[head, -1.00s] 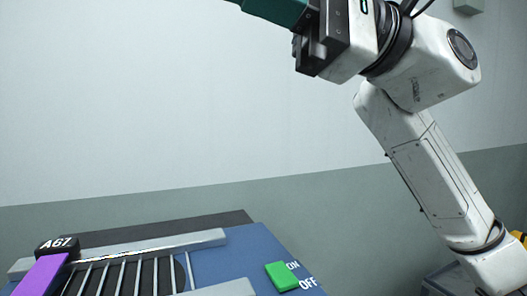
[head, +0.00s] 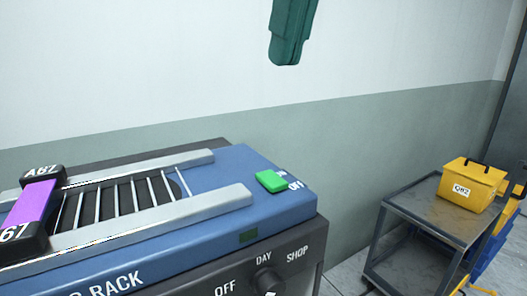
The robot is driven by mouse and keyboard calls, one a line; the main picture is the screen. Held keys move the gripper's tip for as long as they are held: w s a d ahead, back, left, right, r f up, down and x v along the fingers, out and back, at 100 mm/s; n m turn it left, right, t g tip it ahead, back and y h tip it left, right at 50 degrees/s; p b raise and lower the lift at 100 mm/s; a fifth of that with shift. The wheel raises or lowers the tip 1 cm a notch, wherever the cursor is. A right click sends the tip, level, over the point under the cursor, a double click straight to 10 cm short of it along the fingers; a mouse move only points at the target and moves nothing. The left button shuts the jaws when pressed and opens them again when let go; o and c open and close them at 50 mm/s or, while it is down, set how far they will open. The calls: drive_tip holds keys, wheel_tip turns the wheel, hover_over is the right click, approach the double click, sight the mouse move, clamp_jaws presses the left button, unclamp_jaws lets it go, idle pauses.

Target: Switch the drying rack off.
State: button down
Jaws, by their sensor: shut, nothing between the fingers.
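The drying rack (head: 275,212) is a blue-topped unit at lower left, with pale rails and "RACK" lettered on its front. My gripper (head: 286,60) shows as teal fingers pointing down from the top edge, shut and empty, well above the rack and touching nothing.
A purple strip (head: 32,204) with black ends marked A67 lies across the rack's rails at left. A grey metal cart (head: 415,208) stands at right, carrying a yellow box (head: 470,186) marked Q62. Blue and yellow bins are beside it. The space above the switch is clear.

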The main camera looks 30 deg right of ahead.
sight(275, 179)
drive_tip(key=shift+d, duration=0.1)
idle(0.3)
drive_tip(key=x, duration=0.4)
drive_tip(key=p+x, duration=0.1)
drive_tip(key=x, duration=0.4)
drive_tip(key=s+x, duration=0.1)
drive_tip(key=x, duration=0.3)
drive_tip(key=shift+d+f, duration=0.1)
drive_tip(key=shift+f, duration=0.5)
drive_tip(key=shift+w+f, duration=0.1)
drive_tip(key=shift+f, duration=0.2)
drive_tip(key=shift+r, duration=0.15)
drive_tip(key=shift+s, duration=0.85)
